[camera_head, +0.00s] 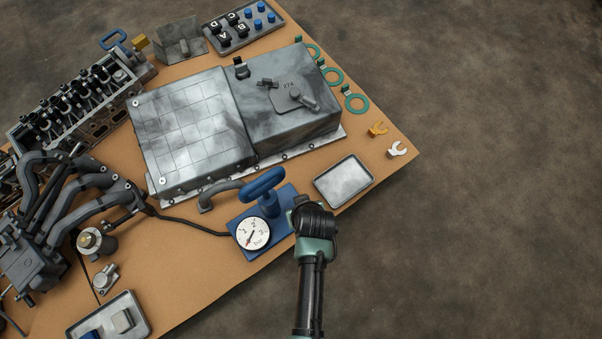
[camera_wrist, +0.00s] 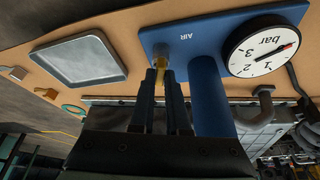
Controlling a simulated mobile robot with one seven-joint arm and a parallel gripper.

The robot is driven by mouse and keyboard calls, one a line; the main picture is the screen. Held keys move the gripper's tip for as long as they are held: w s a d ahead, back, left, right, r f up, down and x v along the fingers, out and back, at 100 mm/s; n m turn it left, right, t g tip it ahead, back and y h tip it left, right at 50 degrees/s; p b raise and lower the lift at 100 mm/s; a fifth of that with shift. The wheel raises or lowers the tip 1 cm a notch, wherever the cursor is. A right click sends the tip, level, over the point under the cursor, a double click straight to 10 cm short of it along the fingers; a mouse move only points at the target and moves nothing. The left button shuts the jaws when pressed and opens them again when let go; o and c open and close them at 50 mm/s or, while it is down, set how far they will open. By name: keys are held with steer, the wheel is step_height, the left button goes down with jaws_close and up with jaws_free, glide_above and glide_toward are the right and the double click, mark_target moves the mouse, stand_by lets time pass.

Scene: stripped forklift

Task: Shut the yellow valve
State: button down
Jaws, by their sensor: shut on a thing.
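In the head view, my gripper (camera_head: 300,203) is at the right edge of the blue plate (camera_head: 282,231) and hides the valve. A round white gauge (camera_head: 252,234) with a red needle is on the same plate; it also shows in the wrist view (camera_wrist: 262,45).
A blue looped handle (camera_head: 264,181) on a post stands beside my gripper. An empty grey tray (camera_head: 344,181) lies to the right. A large grey casing (camera_head: 190,130) is behind, and a black hose (camera_head: 190,221) runs left. Open floor lies beyond the table's right edge.

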steer(key=m+p, duration=0.1)
steer(key=m+h+p, duration=0.1)
steer(key=shift+a+r+m, duration=0.1)
steer(key=shift+r+m, duration=0.1)
steer(key=shift+m, duration=0.2)
steer(key=m+h+p, duration=0.1)
steer(key=m, duration=0.1)
steer(key=shift+a+f+m+p, duration=0.1)
steer(key=shift+m+p, duration=0.25)
steer(key=shift+m, duration=0.05)
steer(key=m+h, duration=0.1)
steer(key=m, duration=0.2)
steer(key=shift+f+h, duration=0.1)
steer(key=shift+h, duration=0.2)
steer(key=shift+a+m+g+h+b, duration=0.1)
steer(key=shift+m+g+h+b, duration=0.4)
steer(key=shift+m, duration=1.5)
steer(key=c, duration=0.9)
jaws_free()
